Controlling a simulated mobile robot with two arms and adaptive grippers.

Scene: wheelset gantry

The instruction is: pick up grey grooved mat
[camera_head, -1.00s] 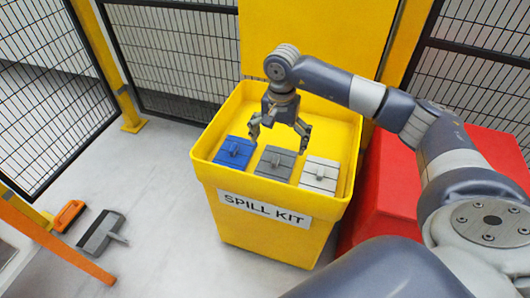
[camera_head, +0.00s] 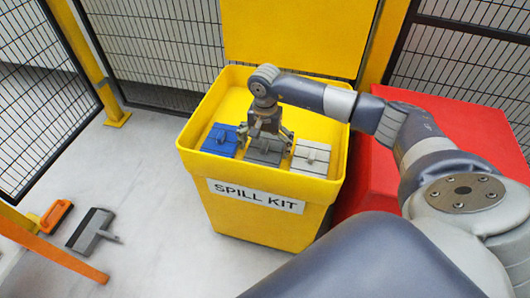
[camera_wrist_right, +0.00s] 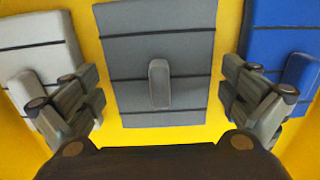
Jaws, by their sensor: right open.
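The grey grooved mat (camera_head: 264,153) lies in the yellow spill kit bin, between a blue mat and a white mat. In the right wrist view the grey mat (camera_wrist_right: 158,50) fills the middle, with dark grooves across it and an upright tab (camera_wrist_right: 159,84) at its centre. My right gripper (camera_head: 265,142) is open and low over the grey mat. In the wrist view its fingers (camera_wrist_right: 162,105) stand apart on either side of the tab and do not touch it. My left gripper is not in view.
The blue mat (camera_head: 220,139) and the white mat (camera_head: 311,158) lie close on either side. The yellow bin's rim (camera_head: 255,182) surrounds them. A red box (camera_head: 385,165) stands right of the bin. A grey squeegee-like tool (camera_head: 92,231) and an orange brush (camera_head: 57,214) lie on the floor.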

